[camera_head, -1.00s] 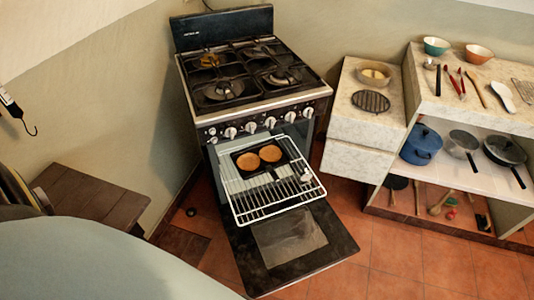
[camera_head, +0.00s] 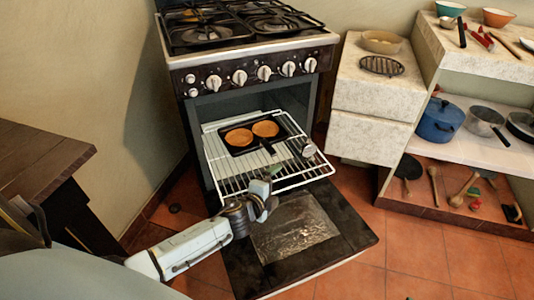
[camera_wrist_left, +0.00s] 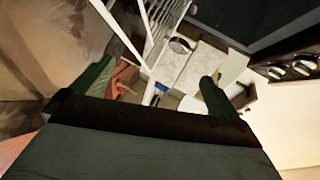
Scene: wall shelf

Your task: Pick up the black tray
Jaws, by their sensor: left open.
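The black tray (camera_head: 243,151) lies on the pulled-out white wire rack (camera_head: 207,152) of the open oven. It holds two round brown items (camera_head: 252,132). My left gripper (camera_head: 270,183) is over the front part of the rack, nearer the camera than the tray and apart from it. In the left wrist view the two green fingers of this gripper (camera_wrist_left: 158,82) stand wide apart with nothing clearly held between them. The rack (camera_wrist_left: 152,30) shows at the top there; I cannot make out the tray. My right gripper is not in view.
The oven door (camera_head: 340,240) hangs open below the rack. A small metallic cylinder (camera_head: 308,148) is at the rack's right side. A white-topped cabinet (camera_head: 375,95) and shelves with pots, such as a blue pot (camera_head: 440,120), stand right. A wooden table (camera_head: 35,165) is at left.

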